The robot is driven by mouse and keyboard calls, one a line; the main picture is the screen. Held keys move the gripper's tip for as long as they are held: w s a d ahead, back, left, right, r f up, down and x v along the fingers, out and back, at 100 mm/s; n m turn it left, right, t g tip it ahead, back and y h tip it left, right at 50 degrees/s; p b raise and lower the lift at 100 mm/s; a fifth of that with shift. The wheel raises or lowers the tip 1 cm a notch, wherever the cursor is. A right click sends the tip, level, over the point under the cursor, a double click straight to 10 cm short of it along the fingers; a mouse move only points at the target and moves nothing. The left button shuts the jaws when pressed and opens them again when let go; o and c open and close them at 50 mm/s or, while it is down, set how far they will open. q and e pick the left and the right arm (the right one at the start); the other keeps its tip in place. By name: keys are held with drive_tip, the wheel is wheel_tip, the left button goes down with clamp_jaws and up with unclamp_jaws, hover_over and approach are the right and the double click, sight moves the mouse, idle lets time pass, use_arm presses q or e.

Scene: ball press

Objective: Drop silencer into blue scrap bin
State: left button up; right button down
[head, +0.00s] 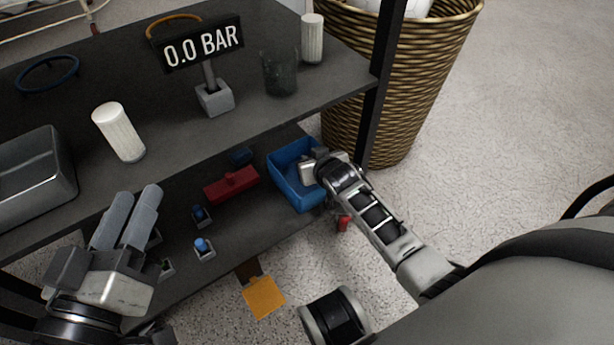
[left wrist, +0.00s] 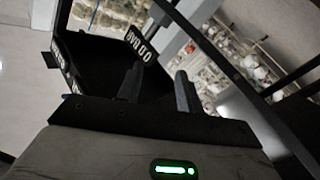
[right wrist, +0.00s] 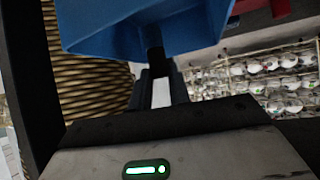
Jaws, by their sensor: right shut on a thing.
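The blue scrap bin (head: 283,158) stands on the lower shelf at its right end. It also fills the top of the right wrist view (right wrist: 110,30). My right gripper (head: 305,171) is at the bin's right side, over its rim area, with its fingertips hard to make out in the head view. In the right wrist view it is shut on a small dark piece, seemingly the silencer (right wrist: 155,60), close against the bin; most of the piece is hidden. My left gripper (head: 139,192) is open and empty, in front of the shelf at the left.
The upper shelf (head: 255,125) carries white cylinders (head: 120,132), a glass (head: 280,74), a gauge sign reading 0.0 BAR (head: 202,44) and a metal tray (head: 35,180). A red block (head: 231,185) and blue buttons (head: 202,245) are on the lower shelf. A wicker basket (head: 425,75) stands behind.

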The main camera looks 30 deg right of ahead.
drive_tip(key=c, duration=1.2)
unclamp_jaws()
drive_tip(key=shift+c, duration=0.2)
drive_tip(key=p+v, duration=0.2)
drive_tip(key=v, duration=0.1)
drive_tip(key=shift+s+r+p, duration=0.2)
drive_tip(key=shift+r+p, duration=0.1)
drive_tip(key=shift+r, duration=0.1)
use_arm(q)
drive_tip(key=f+g+y+p, duration=0.1)
drive_tip(key=p, duration=0.1)
drive_tip(key=s+a+f+m+g+y+p, duration=0.1)
drive_tip(key=f+g+p, duration=0.1)
drive_tip(key=f+p, duration=0.1)
drive_tip(key=shift+s+a+y+p, duration=0.2)
drive_tip(key=shift+a+y+p, duration=0.1)
drive_tip(key=shift+y+p, duration=0.1)
use_arm(e)
drive_tip(key=v, duration=1.2)
drive_tip(key=shift+s, duration=0.1)
drive_tip(key=shift+a, duration=0.1)
